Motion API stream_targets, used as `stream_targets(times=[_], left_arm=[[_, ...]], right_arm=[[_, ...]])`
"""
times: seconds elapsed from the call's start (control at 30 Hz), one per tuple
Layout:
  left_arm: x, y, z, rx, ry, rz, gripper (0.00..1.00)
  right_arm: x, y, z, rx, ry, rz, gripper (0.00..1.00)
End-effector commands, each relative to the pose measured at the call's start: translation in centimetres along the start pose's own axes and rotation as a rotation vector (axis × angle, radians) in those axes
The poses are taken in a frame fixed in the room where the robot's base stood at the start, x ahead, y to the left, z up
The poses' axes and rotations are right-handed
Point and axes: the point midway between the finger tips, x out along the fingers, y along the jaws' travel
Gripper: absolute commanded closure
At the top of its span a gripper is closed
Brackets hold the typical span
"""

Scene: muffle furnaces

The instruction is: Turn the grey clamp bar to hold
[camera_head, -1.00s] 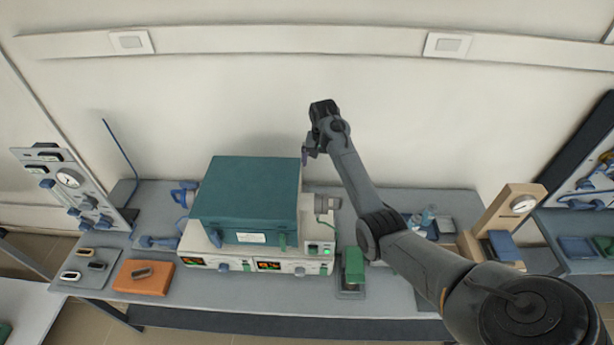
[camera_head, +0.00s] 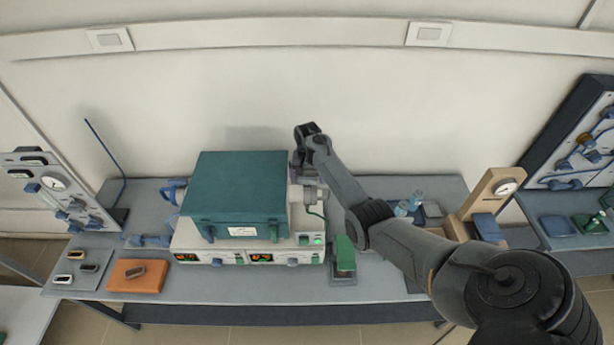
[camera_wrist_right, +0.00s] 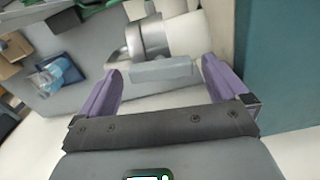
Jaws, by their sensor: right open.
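The grey clamp bar (camera_wrist_right: 160,72) shows in the right wrist view as a short flat bar beside a light grey cylindrical fitting (camera_wrist_right: 190,38). My right gripper (camera_wrist_right: 161,82) is open, with its purple fingers on either side of the bar. I cannot tell whether they touch it. In the head view, my right gripper (camera_head: 296,172) points down at the right side of the teal-topped furnace (camera_head: 240,185), just above the fitting (camera_head: 310,193). The bar itself is hard to make out there. My left gripper is not in view.
The furnace's teal side (camera_wrist_right: 285,60) stands close beside the right finger in the wrist view. A green-handled device (camera_head: 344,255) stands right of the furnace. An orange block (camera_head: 138,276) lies at left front.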

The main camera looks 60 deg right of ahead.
Motion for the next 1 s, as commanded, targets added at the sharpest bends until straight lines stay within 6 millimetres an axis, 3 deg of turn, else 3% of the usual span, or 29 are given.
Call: stream_targets(times=[0.3,0.67,1.0], left_arm=[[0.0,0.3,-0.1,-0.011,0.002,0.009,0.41],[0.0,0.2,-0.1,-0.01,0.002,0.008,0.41],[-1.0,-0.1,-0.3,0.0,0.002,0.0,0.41]], right_arm=[[0.2,0.0,0.0,0.0,0.001,0.0,0.0],[0.1,0.0,0.0,0.0,0.001,0.0,0.54],[0.1,0.0,0.0,-0.122,0.001,0.0,0.54]])
